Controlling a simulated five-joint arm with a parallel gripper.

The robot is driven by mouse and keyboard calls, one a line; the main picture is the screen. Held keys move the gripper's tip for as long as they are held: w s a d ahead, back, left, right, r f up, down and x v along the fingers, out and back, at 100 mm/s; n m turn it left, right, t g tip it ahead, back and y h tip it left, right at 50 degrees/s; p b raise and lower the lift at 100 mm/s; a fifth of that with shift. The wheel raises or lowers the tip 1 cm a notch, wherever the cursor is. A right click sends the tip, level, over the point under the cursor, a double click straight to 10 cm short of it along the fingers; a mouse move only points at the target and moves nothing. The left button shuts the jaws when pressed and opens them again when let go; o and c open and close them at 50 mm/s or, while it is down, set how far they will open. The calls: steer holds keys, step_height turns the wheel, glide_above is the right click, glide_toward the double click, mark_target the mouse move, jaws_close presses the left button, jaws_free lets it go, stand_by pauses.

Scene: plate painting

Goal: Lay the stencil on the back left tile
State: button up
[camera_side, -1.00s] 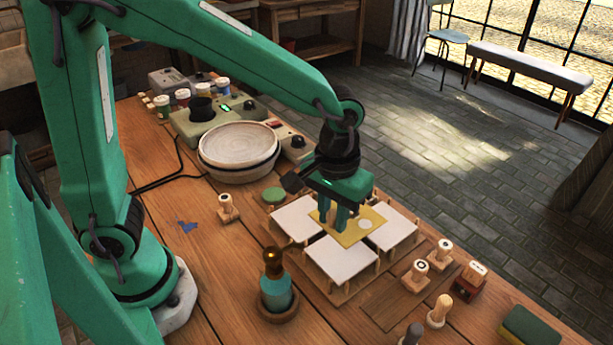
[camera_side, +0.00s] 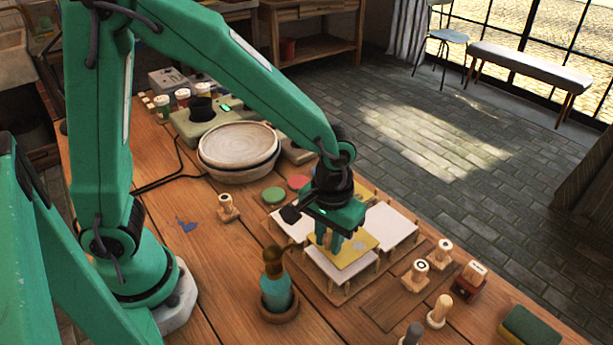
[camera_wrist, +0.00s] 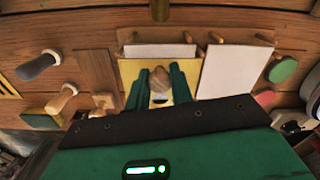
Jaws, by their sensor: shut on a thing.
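My gripper (camera_side: 333,242) is shut on the yellow stencil (camera_side: 358,253) and holds it over the front white tile (camera_side: 336,272). It seems to hang a little above that tile; the exact gap is unclear. A left white tile (camera_side: 284,229) and a right white tile (camera_side: 399,228) lie bare on the wooden rack. The place behind my gripper is mostly hidden. In the wrist view the stencil (camera_wrist: 130,71) shows around my green fingers (camera_wrist: 160,90), with a round wood-coloured spot between them. White tiles (camera_wrist: 160,50) and (camera_wrist: 232,72) show beyond and to the right.
A teal bottle (camera_side: 275,290) stands close in front of the rack. Stamps (camera_side: 421,268) with wooden handles stand to the right, with a green and yellow sponge (camera_side: 530,328). Green (camera_side: 273,196) and red (camera_side: 299,182) discs and stacked bowls (camera_side: 238,150) are behind left.

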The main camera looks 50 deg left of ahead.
mark_target(328, 248)
steer(key=shift+f, duration=1.85)
steer(key=shift+f, duration=0.15)
steer(key=o, duration=0.9)
steer(key=shift+o, duration=0.2)
step_height(328, 248, up, 12)
steer(key=shift+r, duration=0.2)
